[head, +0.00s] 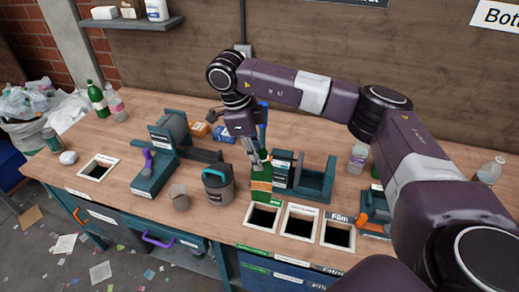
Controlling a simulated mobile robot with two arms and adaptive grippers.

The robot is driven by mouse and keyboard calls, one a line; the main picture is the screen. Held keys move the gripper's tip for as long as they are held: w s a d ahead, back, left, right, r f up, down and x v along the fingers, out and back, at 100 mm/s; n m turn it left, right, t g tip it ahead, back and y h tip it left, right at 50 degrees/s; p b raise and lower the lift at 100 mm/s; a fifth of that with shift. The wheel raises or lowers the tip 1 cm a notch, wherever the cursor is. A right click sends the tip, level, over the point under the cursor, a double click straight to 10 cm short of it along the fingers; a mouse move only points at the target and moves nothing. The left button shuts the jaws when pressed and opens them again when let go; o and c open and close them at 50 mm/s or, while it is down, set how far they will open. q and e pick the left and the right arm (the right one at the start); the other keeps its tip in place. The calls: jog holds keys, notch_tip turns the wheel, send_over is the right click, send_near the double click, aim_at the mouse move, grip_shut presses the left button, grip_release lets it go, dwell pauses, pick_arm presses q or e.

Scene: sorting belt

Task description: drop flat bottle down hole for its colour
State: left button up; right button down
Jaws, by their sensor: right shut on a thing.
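My right gripper (258,158) is shut on a green flat bottle (261,186) with an orange-brown label. It holds the bottle roughly upright at the back edge of the green-labelled hole (263,217). I cannot tell how far the bottle is above the bench. Beside that hole, to the right, are a white-labelled hole (299,224) and a hole marked Film (338,235). All three have pale rims and dark openings. My left gripper is not in view.
A teal press-like device (160,165) and a grey lidded canister (217,187) stand left of the bottle. A teal fixture (310,180) stands close behind the holes. Another green bottle (97,101) and a separate hole (97,169) are at the left of the bench (115,140).

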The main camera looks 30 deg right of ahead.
aim_at(259, 186)
jog(key=shift+w+d+m, duration=0.15)
jog(key=shift+d+m, duration=0.1)
jog(key=shift+m, duration=0.45)
jog(key=shift+f, duration=0.1)
jog(key=shift+d+f+b, duration=0.1)
jog(key=shift+f+b, duration=0.2)
jog(key=shift+f, duration=0.15)
notch_tip(259, 186, down, 12)
jog(key=b, duration=0.7)
jog(key=shift+b, duration=0.3)
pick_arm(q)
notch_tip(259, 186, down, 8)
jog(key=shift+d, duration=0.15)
